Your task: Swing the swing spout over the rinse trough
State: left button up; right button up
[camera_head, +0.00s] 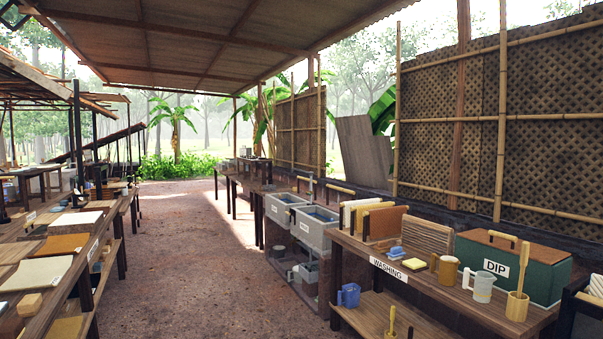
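Two grey open basins stand side by side past the far end of the washing table, a farther basin (276,215) and a nearer basin (312,240). Both appear to hold water. I cannot tell which of them is the rinse trough. A thin grey upright fitting (311,187) rises behind the basins and looks like the swing spout. It is small and far off, so I cannot tell which way its arm points. Neither of my grippers is in view.
A washing table (350,243) at right holds a green DIP box (510,262), mugs, a yellow sponge (415,264) and boards. A long workbench (93,250) lines the left. The dirt aisle (185,270) between is clear. A blue jug (348,295) sits low by the washing table.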

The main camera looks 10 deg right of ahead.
aim_at(311, 175)
jog(key=i, duration=7.1)
jog(key=j+u, duration=0.05)
jog(key=j, duration=0.25)
